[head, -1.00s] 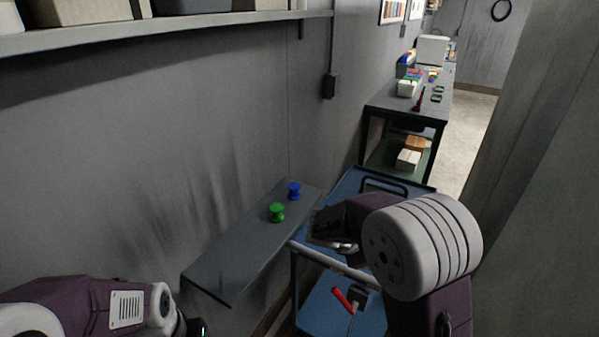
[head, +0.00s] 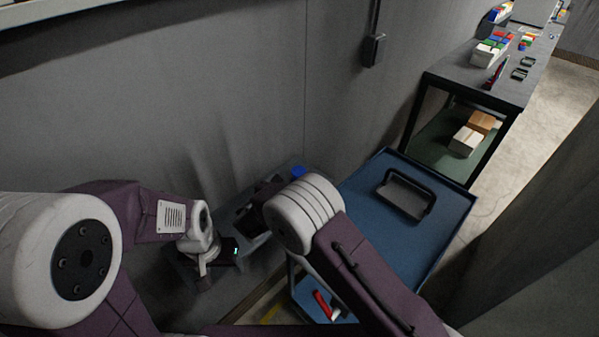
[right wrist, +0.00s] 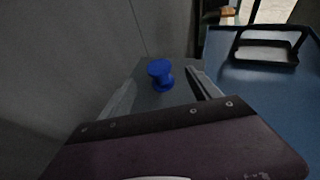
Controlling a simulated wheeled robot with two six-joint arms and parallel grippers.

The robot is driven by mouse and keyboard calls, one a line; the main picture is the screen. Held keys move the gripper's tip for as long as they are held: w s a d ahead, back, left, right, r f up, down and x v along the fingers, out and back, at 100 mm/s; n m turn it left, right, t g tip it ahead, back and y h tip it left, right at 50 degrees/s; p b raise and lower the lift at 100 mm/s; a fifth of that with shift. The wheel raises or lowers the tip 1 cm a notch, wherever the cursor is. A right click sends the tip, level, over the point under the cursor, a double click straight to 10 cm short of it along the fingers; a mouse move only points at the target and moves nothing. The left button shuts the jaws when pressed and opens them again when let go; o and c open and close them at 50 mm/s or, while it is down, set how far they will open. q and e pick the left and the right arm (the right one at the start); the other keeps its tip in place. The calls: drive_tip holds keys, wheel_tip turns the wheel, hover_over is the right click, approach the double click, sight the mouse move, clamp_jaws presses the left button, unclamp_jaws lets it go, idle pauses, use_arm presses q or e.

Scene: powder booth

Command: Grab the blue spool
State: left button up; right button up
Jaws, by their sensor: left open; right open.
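The blue spool (head: 298,171) stands at the far end of a narrow grey wall shelf (head: 228,203). In the head view my right arm partly covers it. In the right wrist view the blue spool (right wrist: 160,73) stands upright ahead of my open right gripper (right wrist: 163,88), between the lines of its fingers and not visibly gripped. My right gripper (head: 248,218) is over the shelf in the head view. My left gripper (head: 228,256) is open near the shelf's near end, its fingers hard to make out. The green spool is hidden now.
A blue cart (head: 430,220) with a black-handled tray (head: 405,195) stands right of the shelf, with a red-handled tool (head: 322,304) on its lower level. A dark workbench (head: 475,80) stands beyond. The grey wall (head: 150,110) closes off the left.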

sight(299, 169)
drive_tip(key=shift+s+a+r, duration=0.15)
drive_tip(key=shift+s+a, duration=0.05)
drive_tip(key=shift+a, duration=0.15)
drive_tip(key=shift+w+d, duration=0.25)
drive_tip(key=p+x, duration=0.1)
drive_tip(key=x, duration=0.3)
drive_tip(key=shift+d, duration=0.2)
drive_tip(key=shift+w+a+f, duration=0.1)
drive_tip(key=shift+f, duration=0.15)
drive_tip(key=p+x, duration=0.1)
drive_tip(key=x, duration=0.3)
drive_tip(key=shift+w+f, duration=0.1)
drive_tip(key=shift+f, duration=0.15)
drive_tip(key=shift+w+f, duration=0.25)
drive_tip(key=shift+w, duration=0.05)
drive_tip(key=shift+s+r, duration=0.1)
drive_tip(key=c, duration=0.3)
clamp_jaws()
drive_tip(key=shift+r, duration=0.55)
wheel_tip(299, 169, up, 3)
drive_tip(key=shift+r+b, duration=0.15)
drive_tip(key=shift+b, duration=0.3)
drive_tip(key=s+d+r+b, duration=0.2)
drive_tip(key=s+d+r, duration=0.4)
drive_tip(key=s, duration=0.3)
drive_tip(key=shift+s+d+r, duration=0.3)
drive_tip(key=shift+d+r, duration=0.05)
drive_tip(key=shift+d, duration=0.05)
